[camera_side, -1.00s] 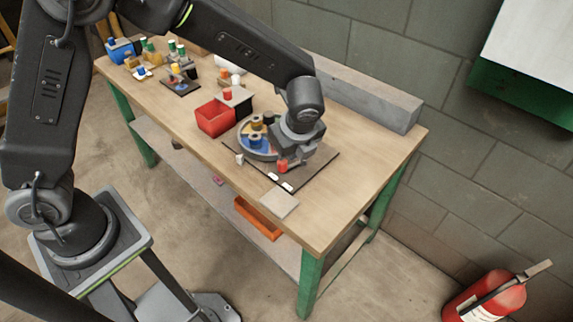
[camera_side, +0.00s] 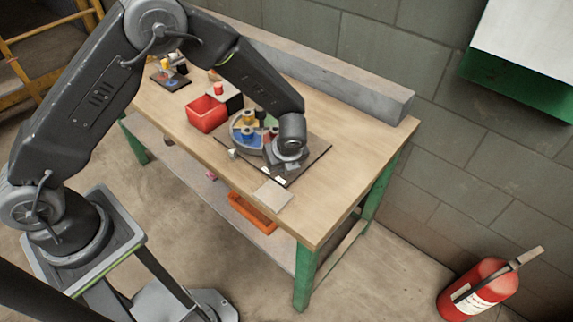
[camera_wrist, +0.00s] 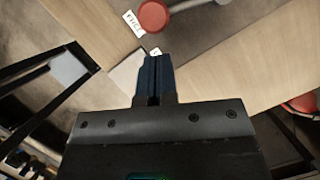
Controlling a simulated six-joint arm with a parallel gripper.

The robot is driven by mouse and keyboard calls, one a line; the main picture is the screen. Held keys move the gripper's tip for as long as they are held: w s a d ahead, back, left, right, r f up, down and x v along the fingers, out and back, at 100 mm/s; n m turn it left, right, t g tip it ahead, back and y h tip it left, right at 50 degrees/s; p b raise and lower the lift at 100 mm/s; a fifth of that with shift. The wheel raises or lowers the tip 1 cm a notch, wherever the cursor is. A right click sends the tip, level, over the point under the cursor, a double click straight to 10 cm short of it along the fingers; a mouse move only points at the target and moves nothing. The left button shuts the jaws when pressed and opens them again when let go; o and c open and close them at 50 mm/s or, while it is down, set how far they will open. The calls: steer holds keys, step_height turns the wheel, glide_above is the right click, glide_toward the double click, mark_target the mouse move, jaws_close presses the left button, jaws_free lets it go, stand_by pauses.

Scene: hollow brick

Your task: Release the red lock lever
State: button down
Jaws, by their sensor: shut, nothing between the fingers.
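The lever's round red knob (camera_wrist: 153,16) is at the top of the wrist view, on a grey arm (camera_wrist: 186,5). A white label (camera_wrist: 133,23) lies beside it, and a second label (camera_wrist: 155,51) is partly hidden by my fingertips. My gripper (camera_wrist: 154,60) is shut and empty, its fingertips below the knob in that view and apart from it in the picture. In the side view my gripper (camera_side: 281,168) is low over the front of the dark base plate (camera_side: 314,152) and hides the knob. A round tray (camera_side: 238,142) with coloured pegs stands just left of it.
A red bin (camera_side: 206,114) stands left of the round tray. A pale square plate (camera_side: 272,195) lies near the table's front edge. A long grey block (camera_side: 340,80) lines the back. The right part of the tabletop (camera_side: 355,145) is clear.

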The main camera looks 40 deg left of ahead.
steer(key=shift+w+a, duration=0.3)
steer(key=shift+a, duration=0.4)
steer(key=shift+a, duration=0.1)
steer(key=shift+w+a, duration=0.15)
steer(key=shift+a, duration=0.85)
